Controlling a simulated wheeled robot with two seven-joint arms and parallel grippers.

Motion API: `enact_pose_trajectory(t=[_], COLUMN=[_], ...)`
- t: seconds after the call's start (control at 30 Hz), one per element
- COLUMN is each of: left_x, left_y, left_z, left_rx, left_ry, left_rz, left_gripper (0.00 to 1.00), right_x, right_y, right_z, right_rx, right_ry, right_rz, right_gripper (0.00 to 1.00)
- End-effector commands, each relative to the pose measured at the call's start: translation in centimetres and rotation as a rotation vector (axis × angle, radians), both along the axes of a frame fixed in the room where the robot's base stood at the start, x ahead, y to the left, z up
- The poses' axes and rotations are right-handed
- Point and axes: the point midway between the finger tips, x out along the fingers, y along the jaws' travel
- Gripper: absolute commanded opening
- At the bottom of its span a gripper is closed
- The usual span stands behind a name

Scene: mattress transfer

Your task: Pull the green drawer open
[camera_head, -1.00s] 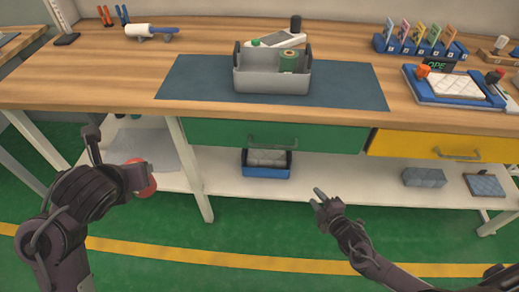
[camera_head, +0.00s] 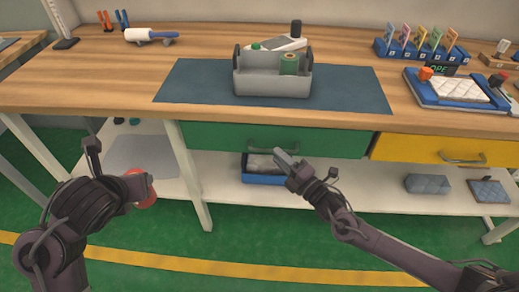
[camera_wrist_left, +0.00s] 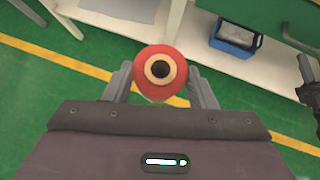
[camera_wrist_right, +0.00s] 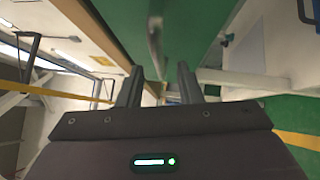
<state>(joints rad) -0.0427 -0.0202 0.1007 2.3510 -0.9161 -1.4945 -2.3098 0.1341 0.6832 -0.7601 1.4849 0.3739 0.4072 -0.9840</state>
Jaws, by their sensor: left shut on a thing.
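The green drawer (camera_head: 220,136) is shut under the front of the wooden bench. My right gripper is open and empty close to the handle. In the right wrist view the fingers (camera_wrist_right: 158,85) stand apart, below a grey bar that looks like the handle (camera_wrist_right: 155,35) on the green drawer front (camera_wrist_right: 185,30). I cannot tell whether they touch it. My left gripper (camera_wrist_left: 160,85) is shut on a red round thing with a dark central hole (camera_wrist_left: 148,88), held left of the drawer, above the floor.
A yellow drawer (camera_head: 400,148) is right of the green one. A blue bin (camera_head: 262,178) sits on the lower shelf (camera_head: 350,185) behind my right gripper. A grey caddy (camera_head: 270,84) stands on the bench mat. A white bench leg (camera_head: 193,185) stands left of the drawer.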

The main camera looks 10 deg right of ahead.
Motion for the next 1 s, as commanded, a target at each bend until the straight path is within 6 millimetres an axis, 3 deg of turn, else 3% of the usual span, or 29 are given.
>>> enact_pose_trajectory(t=[0.23, 0.63, 0.87, 1.0], left_x=[0.0, 0.0, 0.0, 0.0], left_y=[0.0, 0.0, 0.0, 0.0], left_z=[0.0, 0.0, 0.0, 0.0], left_rx=[0.0, 0.0, 0.0, 0.0], left_ry=[-0.002, -0.002, -0.002, -0.002], left_rz=[0.0, 0.0, 0.0, 0.0], left_gripper=[0.21, 0.21, 0.21, 0.21], right_x=[3.0, 3.6, 3.5, 3.5], right_y=[1.7, 2.0, 2.0, 2.0], right_z=[0.5, 0.5, 0.5, 0.5], right_rx=[0.001, 0.0, 0.001, 0.001], right_ry=[0.0, 0.002, 0.003, 0.003], right_rz=[0.0, 0.0, 0.0, 0.0], right_gripper=[0.32, 0.32, 0.02, 0.0])
